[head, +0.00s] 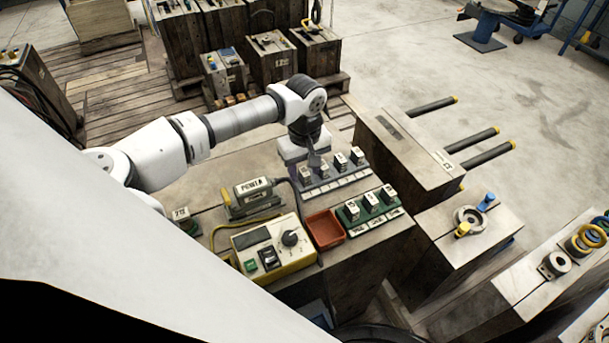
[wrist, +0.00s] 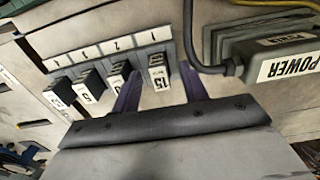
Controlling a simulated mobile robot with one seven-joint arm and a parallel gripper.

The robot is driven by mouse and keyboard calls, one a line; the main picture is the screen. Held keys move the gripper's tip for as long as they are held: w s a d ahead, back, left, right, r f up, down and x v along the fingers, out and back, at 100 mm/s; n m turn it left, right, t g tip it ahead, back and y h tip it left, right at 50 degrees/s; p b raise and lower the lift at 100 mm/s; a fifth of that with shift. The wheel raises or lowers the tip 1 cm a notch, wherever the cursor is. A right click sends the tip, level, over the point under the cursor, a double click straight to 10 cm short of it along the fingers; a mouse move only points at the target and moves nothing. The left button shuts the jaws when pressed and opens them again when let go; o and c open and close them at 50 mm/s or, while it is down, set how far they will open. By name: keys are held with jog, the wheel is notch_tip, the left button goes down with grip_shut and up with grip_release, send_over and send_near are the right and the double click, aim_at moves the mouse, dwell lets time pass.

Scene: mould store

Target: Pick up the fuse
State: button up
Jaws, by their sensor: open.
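Several small black fuses with white number labels stand in a row in a grey-purple holder (head: 336,183). In the wrist view, the fuse marked 15 (wrist: 158,73) stands at the slot labelled 1 and lies between the two purple fingers of my gripper (wrist: 160,92). The fingers are apart, with a gap visible on its right side; contact is not clear. The neighbouring fuse (wrist: 121,75) is close to the left finger, and the fuse marked 5 (wrist: 90,84) is farther left. In the head view, my gripper (head: 314,158) is over the holder's left end, partly hiding that fuse.
A green holder (head: 370,222) with more fuses and an empty red tray (head: 326,229) are in front. A POWER box (head: 252,196) with a cable and a yellow-edged control box (head: 272,248) stand to the left. A wooden block with rods (head: 405,150) is on the right.

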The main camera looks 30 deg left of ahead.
jog(key=shift+c, duration=0.2)
grip_shut()
jog(key=shift+r, duration=0.15)
